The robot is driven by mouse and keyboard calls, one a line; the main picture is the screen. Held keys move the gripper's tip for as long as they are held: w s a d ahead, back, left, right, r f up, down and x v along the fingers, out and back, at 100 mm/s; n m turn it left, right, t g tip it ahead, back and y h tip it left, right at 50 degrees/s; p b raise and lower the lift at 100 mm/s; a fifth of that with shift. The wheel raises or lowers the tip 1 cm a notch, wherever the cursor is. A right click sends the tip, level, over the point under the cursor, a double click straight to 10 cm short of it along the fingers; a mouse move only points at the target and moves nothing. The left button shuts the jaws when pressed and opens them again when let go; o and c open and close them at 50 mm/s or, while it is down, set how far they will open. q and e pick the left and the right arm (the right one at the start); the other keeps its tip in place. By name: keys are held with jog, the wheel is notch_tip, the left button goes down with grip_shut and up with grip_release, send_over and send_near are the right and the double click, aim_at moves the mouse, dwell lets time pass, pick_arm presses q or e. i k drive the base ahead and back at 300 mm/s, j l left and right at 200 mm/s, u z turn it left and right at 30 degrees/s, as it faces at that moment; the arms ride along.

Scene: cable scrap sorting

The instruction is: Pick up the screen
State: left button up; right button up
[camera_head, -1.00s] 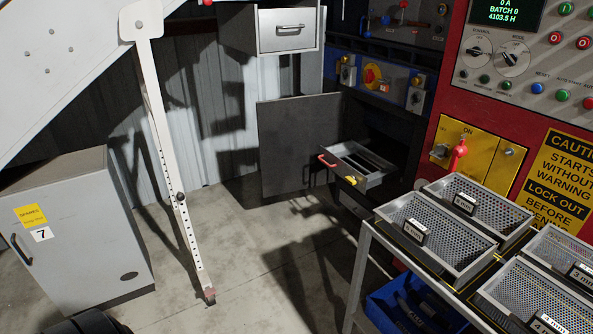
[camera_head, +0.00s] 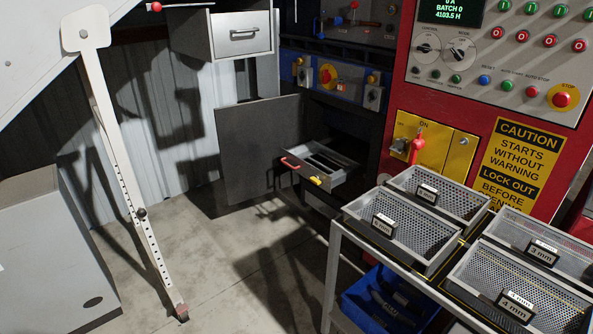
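Several perforated metal screen trays lie on a metal cart at the lower right. The back left tray (camera_head: 458,192) has a small label I cannot read surely. The front left tray (camera_head: 420,243) has a label that is also hard to read. The back right tray (camera_head: 572,256) is labelled 3 mm. The front right tray (camera_head: 540,306) is labelled 4 mm. An open drawer (camera_head: 345,172) with a red handle (camera_head: 290,163) and a yellow knob sticks out of the dark machine; its inside looks slotted. Neither of my grippers is in view.
The cart frame (camera_head: 331,285) stands right of clear floor (camera_head: 235,290), with a blue bin (camera_head: 372,300) below. A dark door (camera_head: 255,150) hangs open beside the drawer. A white leg (camera_head: 135,205) stands left, near a grey cabinet (camera_head: 50,270). A red control panel (camera_head: 398,95) stands behind the trays.

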aim_at(536, 301)
jog(key=z, duration=1.5)
jog(key=l+u, duration=0.4)
jog(key=i+l+u, duration=0.1)
jog(key=l+u, duration=0.35)
jog(key=j, duration=0.1)
